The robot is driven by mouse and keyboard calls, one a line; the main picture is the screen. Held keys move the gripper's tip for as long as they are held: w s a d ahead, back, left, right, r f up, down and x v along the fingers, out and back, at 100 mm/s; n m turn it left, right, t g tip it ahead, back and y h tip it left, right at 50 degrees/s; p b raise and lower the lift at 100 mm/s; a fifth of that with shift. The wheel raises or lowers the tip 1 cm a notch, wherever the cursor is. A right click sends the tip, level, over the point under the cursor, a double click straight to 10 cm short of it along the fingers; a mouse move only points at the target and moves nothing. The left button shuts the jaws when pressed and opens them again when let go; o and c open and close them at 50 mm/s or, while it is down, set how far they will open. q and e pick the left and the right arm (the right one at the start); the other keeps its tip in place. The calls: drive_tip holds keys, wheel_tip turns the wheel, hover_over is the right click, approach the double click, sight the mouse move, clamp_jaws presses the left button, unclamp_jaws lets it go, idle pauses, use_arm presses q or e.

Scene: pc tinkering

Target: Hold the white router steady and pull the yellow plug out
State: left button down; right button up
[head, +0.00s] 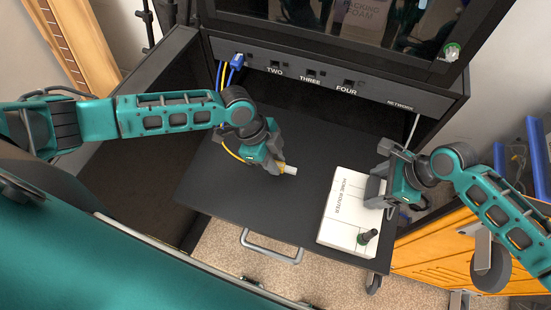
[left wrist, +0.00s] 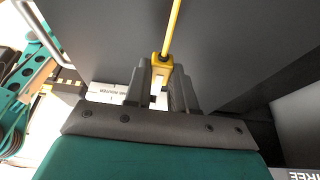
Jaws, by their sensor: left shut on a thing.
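The white router (head: 345,205), marked HOME ROUTER, lies flat on the black shelf; part of it shows in the left wrist view (left wrist: 110,94). My left gripper (head: 278,166) is shut on the yellow plug (head: 290,170), whose pale end points at the router. A gap of dark shelf shows between plug and router. In the left wrist view the yellow plug (left wrist: 163,72) sits between the fingers with its cable running up. My right gripper (head: 376,188) is at the router's right edge, with a grey finger over it; its jaw opening is unclear.
A network panel (head: 310,74) with labelled ports stands behind the shelf; a blue plug (head: 236,63) and yellow cable are at its left. A dark green knob-like part (head: 368,236) stands on the router's near right corner. The black shelf (head: 225,190) is otherwise mostly clear.

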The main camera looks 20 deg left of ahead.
drive_tip(key=o, duration=0.4)
drive_tip(key=shift+r, duration=0.1)
drive_tip(key=v, duration=1.2)
use_arm(q)
drive_tip(key=shift+s, duration=0.15)
use_arm(e)
drive_tip(key=shift+s, duration=0.1)
